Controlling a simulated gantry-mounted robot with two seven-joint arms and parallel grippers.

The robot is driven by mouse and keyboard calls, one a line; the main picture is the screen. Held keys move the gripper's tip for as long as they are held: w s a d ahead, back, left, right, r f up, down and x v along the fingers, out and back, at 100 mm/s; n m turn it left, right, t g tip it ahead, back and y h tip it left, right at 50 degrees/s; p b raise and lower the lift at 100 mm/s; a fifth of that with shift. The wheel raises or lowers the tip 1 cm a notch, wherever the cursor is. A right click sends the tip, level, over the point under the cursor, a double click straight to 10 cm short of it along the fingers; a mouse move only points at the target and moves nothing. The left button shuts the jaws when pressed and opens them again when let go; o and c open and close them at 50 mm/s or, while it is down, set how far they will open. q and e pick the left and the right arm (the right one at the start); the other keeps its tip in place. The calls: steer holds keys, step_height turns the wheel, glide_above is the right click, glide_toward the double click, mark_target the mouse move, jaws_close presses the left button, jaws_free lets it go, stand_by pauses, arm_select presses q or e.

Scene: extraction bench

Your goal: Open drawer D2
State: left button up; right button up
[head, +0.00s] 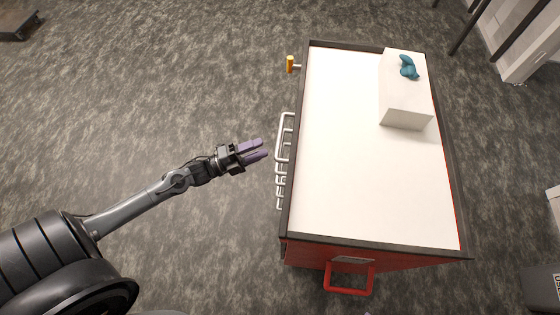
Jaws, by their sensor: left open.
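The drawers belong to a red cabinet with a white top (350,150), seen from above. Its drawer handles (282,150) stick out in a row from the left side. The drawer fronts are hidden from this angle, so I cannot tell which handle is D2's. My left gripper (263,148) has purple fingers and is open and empty. It points right toward the handles, with a small gap in the picture between its fingertips and the bars. My right gripper is not in view.
A white box (405,105) with a teal object (409,68) sits on the cabinet top. A red handle (349,291) is on the near side. The floor left of the cabinet is clear.

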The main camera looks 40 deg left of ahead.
arm_select(q)
steer(key=w+a+f+m+h+b, duration=0.1)
steer(key=a+f+b, duration=0.2)
steer(key=f+b, duration=0.4)
steer(key=w+a+f+m+b, duration=0.1)
steer(key=a+f+m+b, duration=0.1)
steer(key=f+b, duration=0.45)
steer(key=shift+g, duration=0.4)
steer(key=b+x, duration=0.1)
steer(key=x, duration=0.2)
steer(key=f+b+x, duration=0.1)
steer(key=b+x, duration=0.1)
steer(key=x, duration=0.1)
steer(key=b+x, duration=0.1)
steer(key=x, duration=0.3)
steer(key=shift+w+f+b, duration=0.25)
steer(key=shift+w+b, duration=0.05)
jaws_close()
